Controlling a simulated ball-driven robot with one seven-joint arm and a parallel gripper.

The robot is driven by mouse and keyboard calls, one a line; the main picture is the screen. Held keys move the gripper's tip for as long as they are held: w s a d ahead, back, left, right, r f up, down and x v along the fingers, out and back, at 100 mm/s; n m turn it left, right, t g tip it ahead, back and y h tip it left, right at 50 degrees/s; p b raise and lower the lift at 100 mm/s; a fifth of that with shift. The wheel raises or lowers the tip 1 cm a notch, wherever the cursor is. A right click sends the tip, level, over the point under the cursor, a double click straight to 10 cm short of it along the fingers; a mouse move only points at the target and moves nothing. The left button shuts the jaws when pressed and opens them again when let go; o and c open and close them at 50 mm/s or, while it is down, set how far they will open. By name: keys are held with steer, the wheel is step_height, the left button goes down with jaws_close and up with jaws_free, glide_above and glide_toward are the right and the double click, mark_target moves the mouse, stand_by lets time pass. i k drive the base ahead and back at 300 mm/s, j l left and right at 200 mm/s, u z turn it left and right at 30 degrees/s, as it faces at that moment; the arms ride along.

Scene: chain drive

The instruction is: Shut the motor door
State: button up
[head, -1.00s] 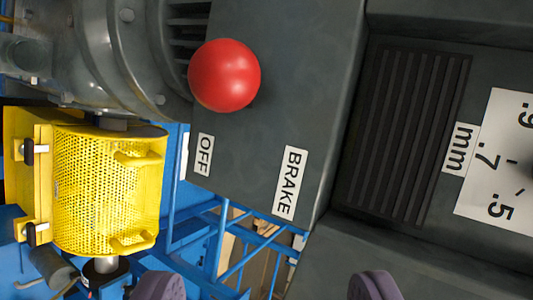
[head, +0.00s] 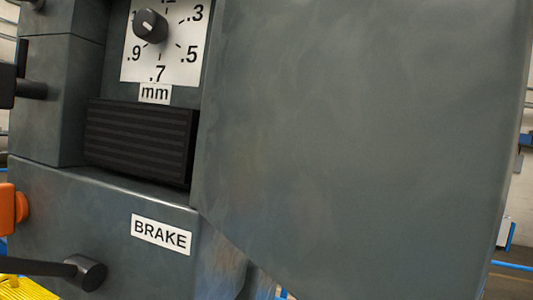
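A large flat grey panel (head: 360,140), which looks like the motor door, fills the middle and right of the head view. It stands at an angle to the grey machine housing (head: 70,200), along the right side of the dial recess. Its left edge meets the housing; its right edge is free, with room background beyond. I cannot tell exactly how far it stands open. My gripper is not in view, and I see nothing touching the panel.
A dial knob (head: 150,25) on a white mm scale sits above a dark ribbed grille (head: 140,140). A BRAKE label (head: 161,234) and a black lever (head: 45,268) are below. An orange part (head: 12,208) sticks out left. Yellow mesh (head: 25,290) shows bottom left.

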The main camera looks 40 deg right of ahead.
mark_target(354, 149)
steer(key=k+l, duration=0.15)
steer(key=l, duration=0.2)
steer(key=k+l+u, duration=0.1)
steer(key=l, duration=0.3)
steer(key=k+l, duration=0.15)
steer(key=l, duration=0.2)
steer(key=i+j+z, duration=0.1)
steer(key=i+j, duration=0.05)
steer(key=i, duration=0.1)
